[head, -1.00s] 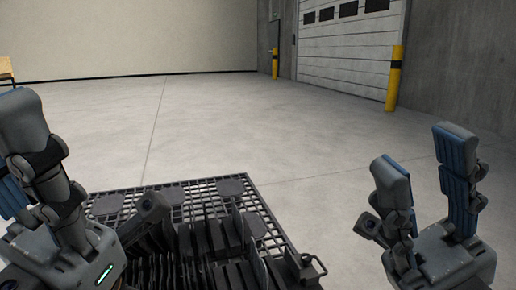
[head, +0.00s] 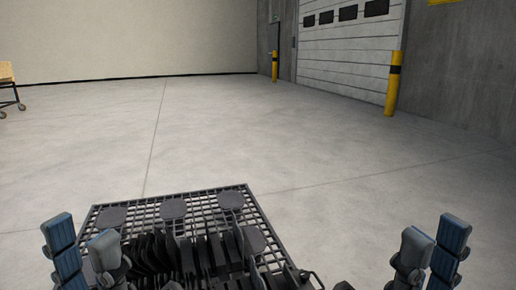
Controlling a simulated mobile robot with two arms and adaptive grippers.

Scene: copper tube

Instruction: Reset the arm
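My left gripper (head: 82,248) is at the lower left of the head view, beside the left edge of a black grid rack. Its two blue-padded fingers stand up, apart, with nothing between them. My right gripper (head: 430,252) is at the lower right, clear of the rack's right side. Its fingers also stand up, apart and empty. The lower parts of both grippers are cut off by the bottom edge of the picture.
The black grid rack (head: 150,207) at bottom centre holds several dark upright plates and round discs. Open concrete floor (head: 250,130) lies beyond it. A yellow post (head: 393,85) stands by the roller door (head: 345,50). A wheeled cart (head: 8,85) shows at the far left.

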